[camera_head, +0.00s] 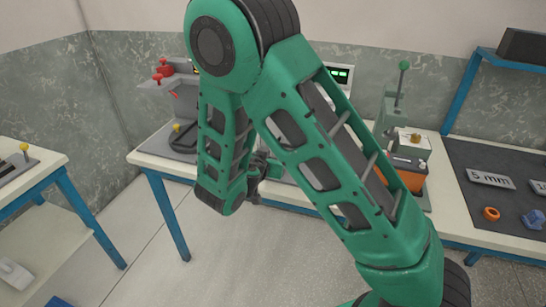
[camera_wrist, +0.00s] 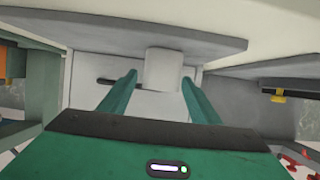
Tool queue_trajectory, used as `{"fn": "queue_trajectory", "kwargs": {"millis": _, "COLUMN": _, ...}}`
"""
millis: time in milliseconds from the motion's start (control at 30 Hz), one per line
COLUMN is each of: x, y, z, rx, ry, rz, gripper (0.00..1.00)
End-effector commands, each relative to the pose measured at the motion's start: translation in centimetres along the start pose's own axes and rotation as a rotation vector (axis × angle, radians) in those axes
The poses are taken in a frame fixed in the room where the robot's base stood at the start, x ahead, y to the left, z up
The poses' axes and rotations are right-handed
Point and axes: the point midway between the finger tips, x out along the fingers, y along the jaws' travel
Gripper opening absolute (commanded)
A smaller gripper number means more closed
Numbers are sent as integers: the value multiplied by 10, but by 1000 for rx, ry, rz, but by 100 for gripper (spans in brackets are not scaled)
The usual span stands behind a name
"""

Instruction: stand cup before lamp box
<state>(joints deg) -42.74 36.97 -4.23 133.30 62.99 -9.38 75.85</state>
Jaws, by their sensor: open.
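In the wrist view a plain pale cylinder, which looks like the cup (camera_wrist: 163,68), stands between and slightly beyond the two green fingers of my gripper (camera_wrist: 160,77). The fingers are apart, with a gap on each side of it; contact is not visible. In the head view my gripper (camera_head: 262,178) is a small dark shape at the bench's front edge, mostly hidden behind my green arm. The cup is hidden there. A pale box with lit green marks (camera_head: 341,74) at the back of the bench may be the lamp box; I cannot be sure.
A red-knobbed fixture (camera_head: 172,84) stands left on the white bench (camera_head: 150,155). A green-levered press (camera_head: 400,100) and an orange block (camera_head: 411,181) stand right. A dark mat (camera_head: 470,160) holds a "5 mm" plate (camera_head: 490,178), an orange ring (camera_head: 491,214) and a blue part (camera_head: 533,218).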

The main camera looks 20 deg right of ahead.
Motion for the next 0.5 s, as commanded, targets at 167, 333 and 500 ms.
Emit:
{"fn": "queue_trajectory", "kwargs": {"millis": 167, "x": -28, "y": -1, "z": 0, "rx": -3, "ry": 0, "rz": -5, "gripper": 57}}
{"fn": "queue_trajectory", "kwargs": {"millis": 333, "x": -63, "y": -2, "z": 0, "rx": -2, "ry": -1, "rz": -6, "gripper": 57}}
{"fn": "queue_trajectory", "kwargs": {"millis": 500, "x": -93, "y": -1, "z": 0, "rx": -1, "ry": 0, "rz": -5, "gripper": 57}}
